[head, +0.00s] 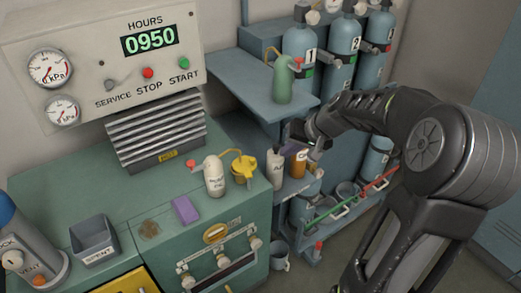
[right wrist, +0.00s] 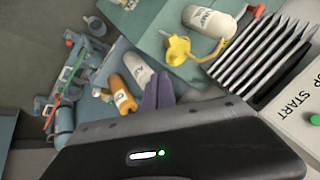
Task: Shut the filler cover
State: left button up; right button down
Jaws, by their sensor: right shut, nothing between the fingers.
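A yellow fitting (head: 244,168), which looks like the filler with its cover, stands on the green bench top beside a white pump bottle (head: 214,176). It also shows in the right wrist view (right wrist: 180,48), with a yellow arm running toward the bottle. I cannot tell how far its cover is open. My right gripper (head: 293,130) is to the right of the yellow fitting and apart from it, above the white and orange bottles. Its fingers (right wrist: 158,88) are shut and empty. My left gripper is in neither view.
A white bottle (head: 275,170) and an orange bottle (head: 299,165) stand below my right gripper. A green bottle (head: 283,80) stands on the shelf (head: 245,85). A purple sponge (head: 185,210) and a grey bin (head: 94,240) are on the bench. Blue cylinders (head: 340,45) line the back.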

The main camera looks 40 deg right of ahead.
jog(key=shift+w+d+f+m+h, duration=0.1)
jog(key=shift+d+f+m+h, duration=0.3)
jog(key=shift+d, duration=0.35)
jog(key=shift+a, duration=0.1)
jog(key=shift+f, duration=0.1)
jog(key=p, duration=0.3)
send_near(244, 162)
jog(key=shift+d+f, duration=1.45)
jog(key=shift+f, duration=0.6)
